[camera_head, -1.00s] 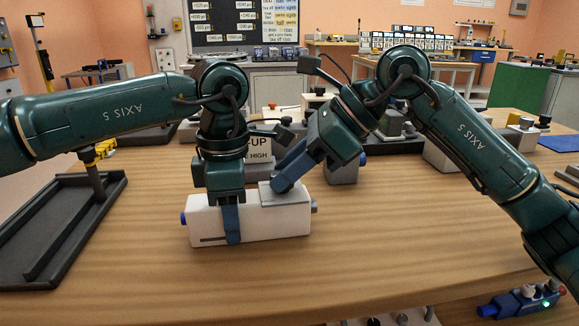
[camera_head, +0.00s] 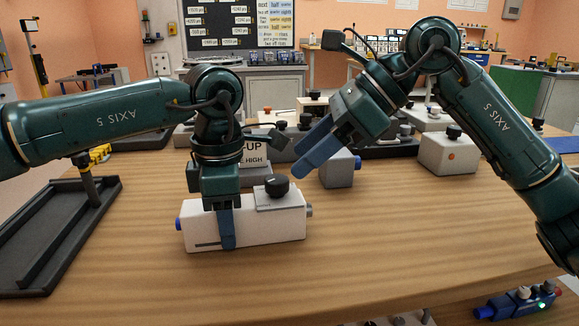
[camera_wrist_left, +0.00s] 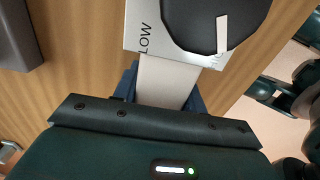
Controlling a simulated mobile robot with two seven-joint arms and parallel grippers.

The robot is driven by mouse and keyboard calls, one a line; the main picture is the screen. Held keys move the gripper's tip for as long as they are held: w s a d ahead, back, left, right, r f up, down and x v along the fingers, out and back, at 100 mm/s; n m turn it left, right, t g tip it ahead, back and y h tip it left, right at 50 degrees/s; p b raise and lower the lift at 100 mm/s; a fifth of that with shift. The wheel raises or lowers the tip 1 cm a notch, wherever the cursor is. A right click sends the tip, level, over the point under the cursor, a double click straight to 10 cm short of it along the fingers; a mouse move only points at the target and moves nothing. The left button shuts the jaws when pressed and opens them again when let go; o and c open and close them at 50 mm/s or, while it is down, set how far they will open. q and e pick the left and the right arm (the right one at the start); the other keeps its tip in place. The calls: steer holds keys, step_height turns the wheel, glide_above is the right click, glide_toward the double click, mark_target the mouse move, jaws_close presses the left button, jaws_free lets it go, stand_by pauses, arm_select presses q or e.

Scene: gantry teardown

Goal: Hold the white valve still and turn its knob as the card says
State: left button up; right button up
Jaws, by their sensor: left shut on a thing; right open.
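The white valve (camera_head: 265,232) stands on the wooden table, with a blue end at left and a grey end at right. Its black knob (camera_head: 277,185) sits on a grey plate on top. My left gripper (camera_head: 227,228) is shut on the valve body, left of the knob. In the left wrist view the knob (camera_wrist_left: 215,20) has a white pointer mark, and "LOW" is printed on the plate (camera_wrist_left: 147,45). My right gripper (camera_head: 312,160) is open and empty, above and right of the knob.
A grey block with a blue end (camera_head: 340,172) stands behind the valve. A white box with a black knob (camera_head: 448,152) is at right. A dark tray (camera_head: 50,245) lies at left.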

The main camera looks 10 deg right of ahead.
steer(key=v, duration=0.7)
